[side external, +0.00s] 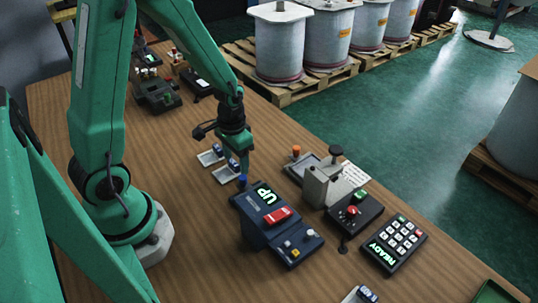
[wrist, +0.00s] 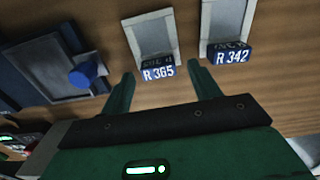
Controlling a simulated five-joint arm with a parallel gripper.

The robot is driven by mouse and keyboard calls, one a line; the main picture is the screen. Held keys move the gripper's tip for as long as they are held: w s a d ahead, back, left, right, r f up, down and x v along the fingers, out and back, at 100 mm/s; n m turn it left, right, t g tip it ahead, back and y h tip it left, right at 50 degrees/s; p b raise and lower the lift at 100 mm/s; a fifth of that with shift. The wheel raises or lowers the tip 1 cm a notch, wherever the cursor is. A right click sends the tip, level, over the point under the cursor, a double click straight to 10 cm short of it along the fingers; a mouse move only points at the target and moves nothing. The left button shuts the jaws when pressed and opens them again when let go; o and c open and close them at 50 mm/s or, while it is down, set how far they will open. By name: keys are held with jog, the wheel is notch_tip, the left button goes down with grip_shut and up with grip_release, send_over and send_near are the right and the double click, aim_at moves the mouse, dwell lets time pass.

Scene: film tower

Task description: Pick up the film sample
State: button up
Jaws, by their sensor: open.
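Two film samples, each a pale grey-framed plate with a blue label block, lie on the wooden table. In the wrist view one reads R 365 (wrist: 156,45) and the other, to its right, R 342 (wrist: 230,35). The side view shows the same pair of film samples (side external: 210,157) beside my gripper (side external: 241,165). In the wrist view my gripper (wrist: 160,82) is open and empty. Its fingertips lie either side of the R 365 label, just short of it in the picture. I cannot tell the height gap.
A dark blue device (side external: 275,226) with a lit "UP" display and blue knob stands close to my gripper; its knob (wrist: 88,73) shows in the wrist view. A press-like tool (side external: 325,184), a red-button box (side external: 355,211) and a "READY" keypad (side external: 394,244) stand right. Another labelled piece (side external: 360,295) lies in front.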

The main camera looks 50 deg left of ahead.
jog(key=shift+f, duration=0.1)
dwell(0.4)
jog(key=c, duration=1.1)
jog(key=shift+o, duration=0.2)
jog(key=shift+r, duration=0.2)
jog(key=shift+r, duration=1.15)
jog(key=shift+d+r, duration=0.3)
jog(key=shift+r, duration=0.6)
jog(key=s+d+r, duration=0.4)
jog(key=d+r, duration=0.2)
jog(key=d, duration=0.4)
jog(key=shift+s+d+r, duration=0.15)
jog(key=shift+r, duration=0.1)
jog(key=shift+w+d+f, duration=0.45)
jog(key=shift+w, duration=0.35)
jog(key=shift+w+d+f, duration=0.4)
jog(key=shift+w, duration=0.35)
jog(key=shift+w+d+f, duration=0.45)
jog(key=shift+w, duration=0.35)
